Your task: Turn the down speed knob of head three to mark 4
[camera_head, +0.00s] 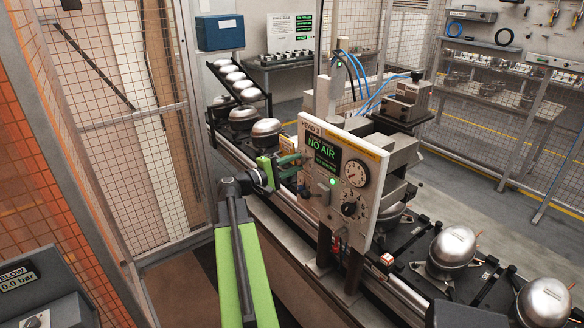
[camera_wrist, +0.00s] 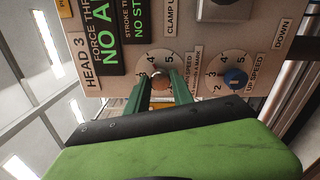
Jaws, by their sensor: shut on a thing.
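The head three panel (camera_head: 375,150) carries the label HEAD 3 and a screen with green NO AIR text. It also shows in the wrist view (camera_wrist: 150,20), turned on its side. My gripper (camera_wrist: 158,84) has its green fingers on either side of a small brownish knob (camera_wrist: 161,75) on a pale dial and is shut on it. In the head view my gripper (camera_head: 290,163) is at the panel's left edge.
A round gauge (camera_head: 356,173) and a black knob (camera_head: 349,209) are on the panel's right side. Silver compressors, one here (camera_head: 456,245), stand along the line below. A mesh fence (camera_head: 125,130) rises left of my arm.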

